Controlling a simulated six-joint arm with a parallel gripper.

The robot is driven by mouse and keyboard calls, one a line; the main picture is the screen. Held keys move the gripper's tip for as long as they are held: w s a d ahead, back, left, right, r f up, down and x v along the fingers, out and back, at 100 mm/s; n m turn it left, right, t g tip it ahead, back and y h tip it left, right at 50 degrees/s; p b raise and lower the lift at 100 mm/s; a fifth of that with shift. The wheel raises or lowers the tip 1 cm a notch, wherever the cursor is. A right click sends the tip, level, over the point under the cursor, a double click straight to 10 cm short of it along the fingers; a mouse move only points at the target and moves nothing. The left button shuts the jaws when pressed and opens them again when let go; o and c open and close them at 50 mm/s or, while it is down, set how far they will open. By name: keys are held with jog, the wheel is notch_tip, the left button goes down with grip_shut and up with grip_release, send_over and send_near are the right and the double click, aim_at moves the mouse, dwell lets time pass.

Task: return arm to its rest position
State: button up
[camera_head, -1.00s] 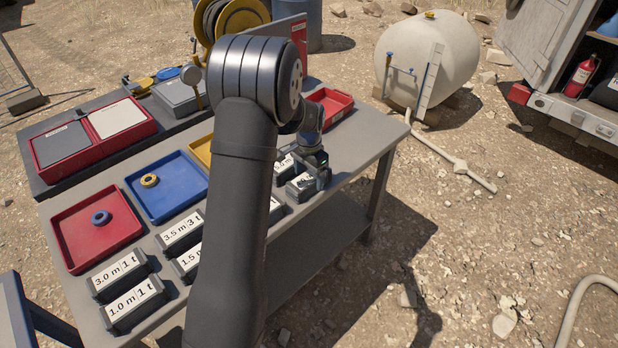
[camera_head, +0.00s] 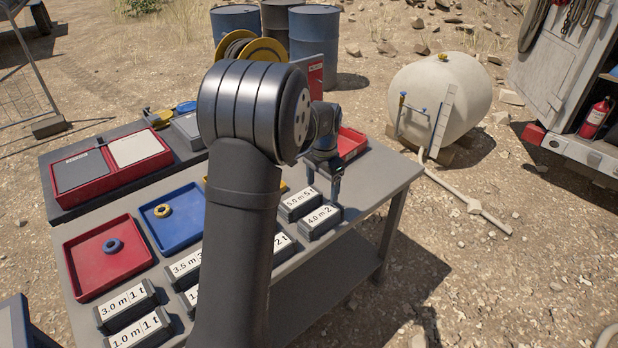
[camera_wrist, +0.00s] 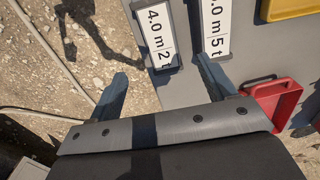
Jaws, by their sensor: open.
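My gripper (camera_head: 323,190) hangs over the right part of the grey table (camera_head: 378,205), above and beside two labelled blocks. Its two fingers stand wide apart in the wrist view (camera_wrist: 160,95), with nothing between them. The block marked "4.0 m 2 t" (camera_head: 320,221) and the block marked "5.0 m 5 t" (camera_head: 298,204) stand on the table. In the wrist view the "4.0 m 2 t" block (camera_wrist: 158,35) and the other block (camera_wrist: 212,30) lie beyond the fingertips. My arm hides the middle of the table.
A red tray (camera_head: 75,262) with a blue ring and a blue tray (camera_head: 185,238) with a yellow ring stand on the left. Another red tray (camera_head: 352,143) is behind my gripper. More labelled blocks line the front edge. A white tank (camera_head: 440,95) stands on open ground beyond.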

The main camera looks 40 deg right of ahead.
aim_at(321, 214)
jog(key=shift+f, duration=4.3)
